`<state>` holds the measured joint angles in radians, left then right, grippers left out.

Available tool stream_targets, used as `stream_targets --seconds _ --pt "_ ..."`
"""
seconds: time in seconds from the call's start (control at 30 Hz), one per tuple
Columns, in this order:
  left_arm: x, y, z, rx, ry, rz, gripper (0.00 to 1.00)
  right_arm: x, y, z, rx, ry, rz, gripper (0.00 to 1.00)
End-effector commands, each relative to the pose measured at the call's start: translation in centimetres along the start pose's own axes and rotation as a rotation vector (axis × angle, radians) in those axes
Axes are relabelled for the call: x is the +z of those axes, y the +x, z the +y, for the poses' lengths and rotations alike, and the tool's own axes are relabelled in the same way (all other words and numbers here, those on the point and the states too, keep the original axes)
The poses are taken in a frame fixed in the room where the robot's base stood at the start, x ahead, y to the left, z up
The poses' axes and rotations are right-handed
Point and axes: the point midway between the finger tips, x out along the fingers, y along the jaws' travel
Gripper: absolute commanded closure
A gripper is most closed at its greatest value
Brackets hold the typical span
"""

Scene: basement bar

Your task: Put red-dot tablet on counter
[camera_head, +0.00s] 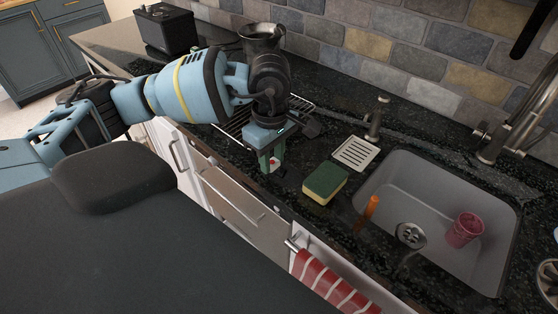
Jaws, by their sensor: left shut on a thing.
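My left gripper (272,158) reaches in from the left and points down over the front part of the dark counter (305,148). It is shut on a small white thing with a red mark, which appears to be the red-dot tablet (273,164). Most of the tablet is hidden between the greenish fingers. It is near the counter's front edge, left of the sponge. I cannot tell whether it touches the counter. My right gripper is not in view.
A green and yellow sponge (325,183) and a white slotted tray (354,153) lie right of the gripper. The sink (405,178) holds a pink cup (464,230). A wire rack (232,128) and dark jug (262,38) are behind the arm. A striped towel (332,284) hangs in front.

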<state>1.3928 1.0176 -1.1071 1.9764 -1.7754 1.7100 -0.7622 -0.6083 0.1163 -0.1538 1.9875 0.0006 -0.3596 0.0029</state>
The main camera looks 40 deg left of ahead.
Motion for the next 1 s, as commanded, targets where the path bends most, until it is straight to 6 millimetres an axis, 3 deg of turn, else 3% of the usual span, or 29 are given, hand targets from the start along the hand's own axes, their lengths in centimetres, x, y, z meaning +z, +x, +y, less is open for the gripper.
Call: stream_targets --seconds 0.23,0.47,0.77,1.0 --pt "0.2 0.2 2.4 0.001 0.0 0.0 0.91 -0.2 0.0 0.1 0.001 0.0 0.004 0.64" --pt "0.2 0.5 2.4 0.0 0.0 0.0 0.91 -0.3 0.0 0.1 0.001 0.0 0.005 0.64" --pt "0.1 3.6 2.4 0.0 0.0 0.0 0.91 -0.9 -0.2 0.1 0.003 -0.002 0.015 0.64" --pt "0.1 3.8 2.4 0.0 0.0 0.0 0.91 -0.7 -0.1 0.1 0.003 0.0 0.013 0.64"
